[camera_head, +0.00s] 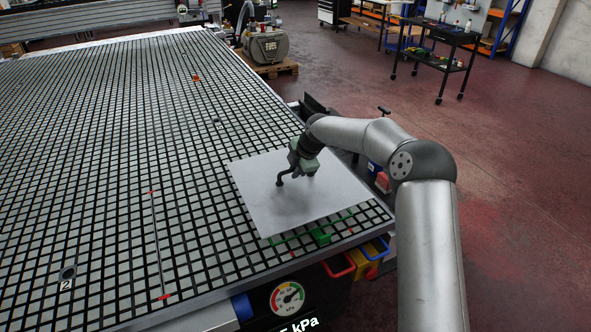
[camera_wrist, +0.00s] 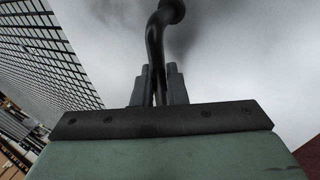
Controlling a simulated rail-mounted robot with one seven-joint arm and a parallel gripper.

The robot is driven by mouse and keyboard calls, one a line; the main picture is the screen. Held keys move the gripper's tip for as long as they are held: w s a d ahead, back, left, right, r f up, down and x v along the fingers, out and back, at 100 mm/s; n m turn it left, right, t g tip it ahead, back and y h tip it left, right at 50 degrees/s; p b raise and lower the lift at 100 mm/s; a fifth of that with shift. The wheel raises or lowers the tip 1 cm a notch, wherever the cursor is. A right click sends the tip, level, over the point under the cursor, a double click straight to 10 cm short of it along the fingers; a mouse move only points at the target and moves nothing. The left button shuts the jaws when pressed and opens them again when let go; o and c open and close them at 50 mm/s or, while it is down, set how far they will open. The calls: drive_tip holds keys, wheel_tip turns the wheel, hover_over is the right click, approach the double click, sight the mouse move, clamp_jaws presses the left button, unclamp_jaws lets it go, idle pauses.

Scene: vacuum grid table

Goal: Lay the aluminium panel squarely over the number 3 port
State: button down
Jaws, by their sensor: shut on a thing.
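The aluminium panel (camera_head: 330,190) is a flat pale grey sheet over the near right corner of the grid table (camera_head: 185,255). It looks level and close to the grid; I cannot tell whether it touches. My gripper (camera_head: 296,174) is above the panel, shut on a black bent handle (camera_head: 281,181) whose end meets the panel's face. In the wrist view, the handle (camera_wrist: 155,45) rises from between the two fingers (camera_wrist: 157,82), with the panel (camera_wrist: 235,50) filling the background. No number 3 shows; any port under the panel is hidden. A port marked 2 (camera_head: 68,272) is at the lower left.
A thin rod with red ends (camera_head: 157,245) lies left of the panel. A pressure gauge (camera_head: 287,299) and coloured bins (camera_head: 340,266) are below the table's front edge. The grid farther left is mostly clear.

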sight(298, 182)
drive_tip(key=shift+b, duration=0.45)
drive_tip(key=shift+f+b, duration=2.5)
drive_tip(key=shift+f, duration=1.1)
drive_tip(key=shift+f+b, duration=0.7)
drive_tip(key=shift+f, duration=0.1)
